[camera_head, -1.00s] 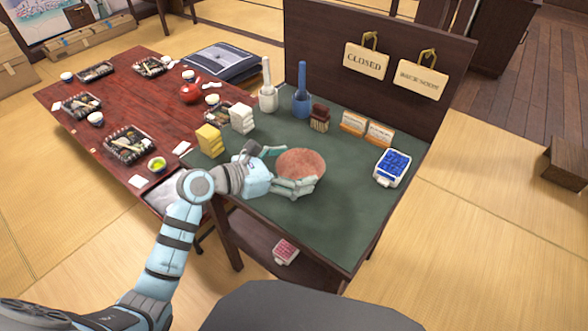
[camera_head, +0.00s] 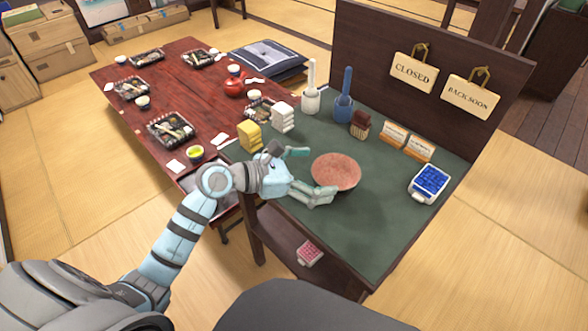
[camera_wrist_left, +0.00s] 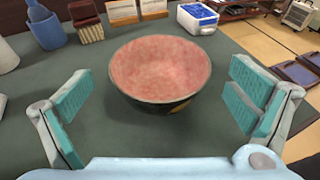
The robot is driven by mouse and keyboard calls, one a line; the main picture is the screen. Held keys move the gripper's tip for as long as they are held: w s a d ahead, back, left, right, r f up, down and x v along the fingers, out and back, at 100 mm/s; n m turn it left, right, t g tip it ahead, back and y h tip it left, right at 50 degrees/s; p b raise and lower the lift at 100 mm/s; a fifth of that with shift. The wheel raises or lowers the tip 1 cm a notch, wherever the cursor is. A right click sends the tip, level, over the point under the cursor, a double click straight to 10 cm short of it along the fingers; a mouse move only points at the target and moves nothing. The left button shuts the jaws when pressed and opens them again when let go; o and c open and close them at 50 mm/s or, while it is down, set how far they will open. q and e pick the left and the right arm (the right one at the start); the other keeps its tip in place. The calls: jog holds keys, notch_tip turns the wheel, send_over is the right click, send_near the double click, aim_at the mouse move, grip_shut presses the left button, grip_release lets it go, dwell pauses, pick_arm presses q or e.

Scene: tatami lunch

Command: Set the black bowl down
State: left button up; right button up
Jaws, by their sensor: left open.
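The black bowl (camera_head: 336,172) has a dark outside and a reddish-pink inside. It sits upright on the green top of the side table (camera_head: 372,232). It also shows in the left wrist view (camera_wrist_left: 161,72), where its dark outer wall (camera_wrist_left: 160,106) is visible below the rim. My left gripper (camera_head: 308,174) is just left of the bowl and open. In the left wrist view the two teal finger pads (camera_wrist_left: 160,105) stand wide apart on either side of the bowl, with gaps between them and it. My right gripper is not in view.
Yellow (camera_head: 250,136) and white (camera_head: 283,118) folded stacks, a white mortar-like holder (camera_head: 311,101), a blue one (camera_head: 343,109) and a brown brush (camera_head: 360,125) stand behind the bowl. A blue-topped white box (camera_head: 429,184) is right. The front green surface is clear.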

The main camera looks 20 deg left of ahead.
pick_arm(q)
jog(key=v, duration=0.8)
jog(key=shift+p, duration=0.35)
jog(key=shift+s+a+r, duration=0.1)
jog(key=shift+s+a, duration=0.05)
jog(key=shift+a, duration=0.05)
